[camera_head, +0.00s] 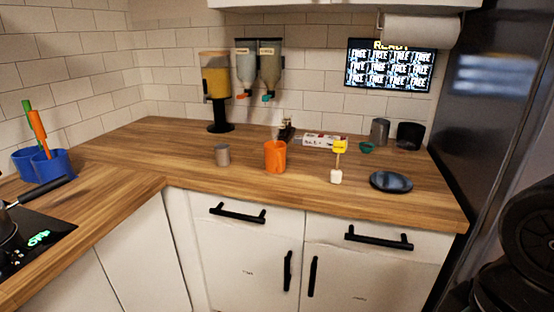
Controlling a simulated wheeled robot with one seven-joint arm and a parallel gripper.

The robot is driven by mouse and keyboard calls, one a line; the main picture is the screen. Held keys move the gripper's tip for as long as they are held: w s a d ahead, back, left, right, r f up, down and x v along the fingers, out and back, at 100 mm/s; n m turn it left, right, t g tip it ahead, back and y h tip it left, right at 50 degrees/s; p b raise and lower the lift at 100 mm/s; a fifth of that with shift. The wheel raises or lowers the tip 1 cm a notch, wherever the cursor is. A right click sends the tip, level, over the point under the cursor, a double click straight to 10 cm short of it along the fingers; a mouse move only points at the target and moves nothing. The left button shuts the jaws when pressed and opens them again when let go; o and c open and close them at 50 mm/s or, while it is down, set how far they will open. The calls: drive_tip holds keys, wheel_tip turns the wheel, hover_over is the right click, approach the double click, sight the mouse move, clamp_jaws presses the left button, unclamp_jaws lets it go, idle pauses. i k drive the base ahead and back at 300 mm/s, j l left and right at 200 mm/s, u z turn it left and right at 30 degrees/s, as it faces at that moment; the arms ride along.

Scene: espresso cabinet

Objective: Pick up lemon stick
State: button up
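The lemon stick appears to be the yellow-topped item (340,146) on the right part of the wooden counter (300,195). It has a yellow block at the top, a thin stalk below and a small white piece (336,177) at the bottom. It looks upright. I cannot tell whether the white piece is part of it or a separate holder. My gripper is not in view. Black rounded parts at the lower right edge look like part of my arm.
An orange cup (275,156) and a grey cup (222,155) stand to the left. A dark round dish (391,182) lies close on the right. A white box (325,141), a metal cup (379,132) and a black cup (409,135) stand behind. Black drawer handles (378,238) protrude below.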

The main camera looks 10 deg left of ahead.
sight(339, 147)
drive_tip(key=i+j+z, duration=0.2)
drive_tip(key=i+j, duration=0.2)
drive_tip(key=j, duration=0.25)
drive_tip(key=i+j+z, duration=0.1)
drive_tip(key=j, duration=0.25)
drive_tip(key=i+j+z, duration=0.1)
drive_tip(key=j, duration=0.25)
drive_tip(key=i, duration=0.1)
